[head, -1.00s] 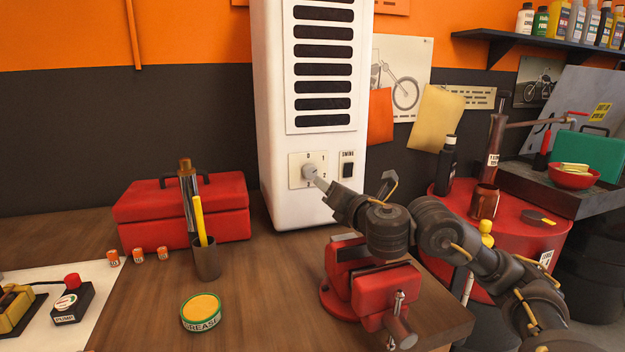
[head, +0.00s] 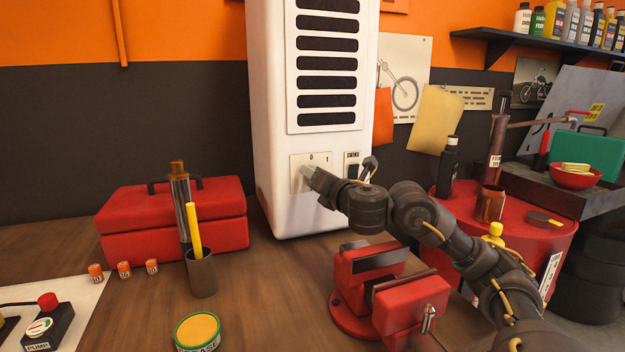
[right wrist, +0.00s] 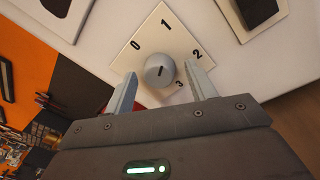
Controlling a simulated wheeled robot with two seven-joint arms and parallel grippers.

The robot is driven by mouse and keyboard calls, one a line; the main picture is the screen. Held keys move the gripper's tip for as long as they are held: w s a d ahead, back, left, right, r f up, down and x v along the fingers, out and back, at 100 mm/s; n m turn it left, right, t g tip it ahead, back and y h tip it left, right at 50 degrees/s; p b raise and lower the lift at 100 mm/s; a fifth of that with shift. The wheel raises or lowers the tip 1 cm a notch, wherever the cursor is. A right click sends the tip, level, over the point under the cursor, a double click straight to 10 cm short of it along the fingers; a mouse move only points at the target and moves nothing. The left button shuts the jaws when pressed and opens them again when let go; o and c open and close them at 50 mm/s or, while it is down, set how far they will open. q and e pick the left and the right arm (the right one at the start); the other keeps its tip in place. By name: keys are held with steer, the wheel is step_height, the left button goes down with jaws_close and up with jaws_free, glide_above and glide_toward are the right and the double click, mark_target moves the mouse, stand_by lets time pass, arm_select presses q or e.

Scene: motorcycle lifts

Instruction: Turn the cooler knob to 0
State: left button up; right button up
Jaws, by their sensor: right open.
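The white cooler (head: 270,130) stands at the back of the workbench. Its knob plate (right wrist: 187,42) carries the marks 0, 1, 2 and 3. The round grey knob (right wrist: 160,71) has a dark pointer line, which lies slanted between the sides toward 2 and toward 0's lower side; which end points is unclear. My right gripper (right wrist: 162,90) is open, with one finger on each side of the knob and small gaps visible. In the head view my right gripper (head: 310,174) covers most of the knob. My left gripper is not in view.
A red vise (head: 365,275) stands below my right arm. A red toolbox (head: 175,222), a pen cup (head: 201,274) and a grease tin (head: 197,333) are to the left. A SWING switch (head: 353,171) sits right of the knob plate.

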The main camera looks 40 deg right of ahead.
steer(key=shift+s+r, duration=0.1)
steer(key=shift+s, duration=0.05)
steer(key=c, duration=1)
